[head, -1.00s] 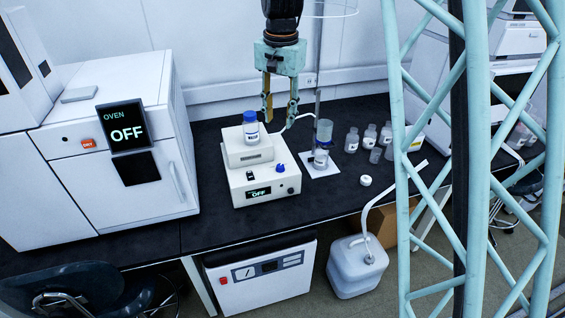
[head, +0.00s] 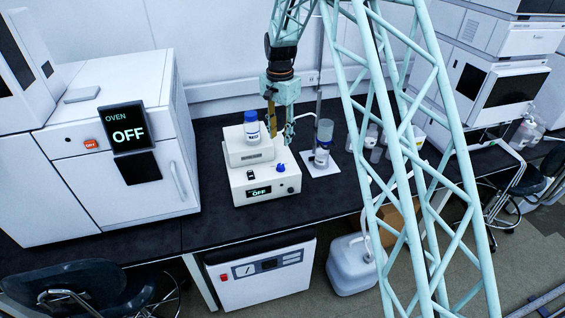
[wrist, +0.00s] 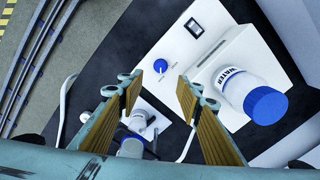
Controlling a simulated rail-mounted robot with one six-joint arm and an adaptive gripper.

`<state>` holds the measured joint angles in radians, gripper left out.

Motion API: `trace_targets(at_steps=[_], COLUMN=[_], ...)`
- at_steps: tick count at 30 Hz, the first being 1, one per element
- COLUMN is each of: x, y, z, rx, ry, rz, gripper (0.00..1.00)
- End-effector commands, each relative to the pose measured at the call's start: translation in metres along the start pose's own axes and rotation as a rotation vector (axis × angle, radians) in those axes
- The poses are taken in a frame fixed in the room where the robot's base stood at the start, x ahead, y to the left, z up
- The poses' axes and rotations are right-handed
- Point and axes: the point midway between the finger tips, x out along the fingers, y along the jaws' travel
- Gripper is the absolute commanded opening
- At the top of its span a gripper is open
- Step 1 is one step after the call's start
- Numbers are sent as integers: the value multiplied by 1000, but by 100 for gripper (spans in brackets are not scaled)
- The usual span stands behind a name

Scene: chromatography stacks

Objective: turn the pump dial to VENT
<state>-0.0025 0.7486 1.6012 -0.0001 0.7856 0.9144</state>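The pump (head: 262,178) is a white box on the black bench, and its display (head: 258,191) reads OFF. Its blue dial (head: 281,168) is on the sloped face; it also shows in the wrist view as a blue round knob (wrist: 160,66) with tiny marks nearby, too small to read. My gripper (head: 279,138) is open and empty, pointing down above and behind the dial. In the wrist view the fingers (wrist: 162,88) are spread, and the dial appears between and just beyond their tips, apart from them.
A blue-capped WATER bottle (wrist: 264,102) stands on the pump's raised part, close to the right finger in the wrist view. The oven (head: 120,150) is at left.

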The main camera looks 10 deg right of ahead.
Motion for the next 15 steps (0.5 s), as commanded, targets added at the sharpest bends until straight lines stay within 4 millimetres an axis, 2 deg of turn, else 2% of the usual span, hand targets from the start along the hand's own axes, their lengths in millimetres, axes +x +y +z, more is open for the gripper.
trace_targets(at_steps=[4, 15], x=[10, 12], y=[-4, -4], z=[-3, -3], rx=[12, 15], ry=[-3, -4], rz=[4, 5], gripper=[33, 33])
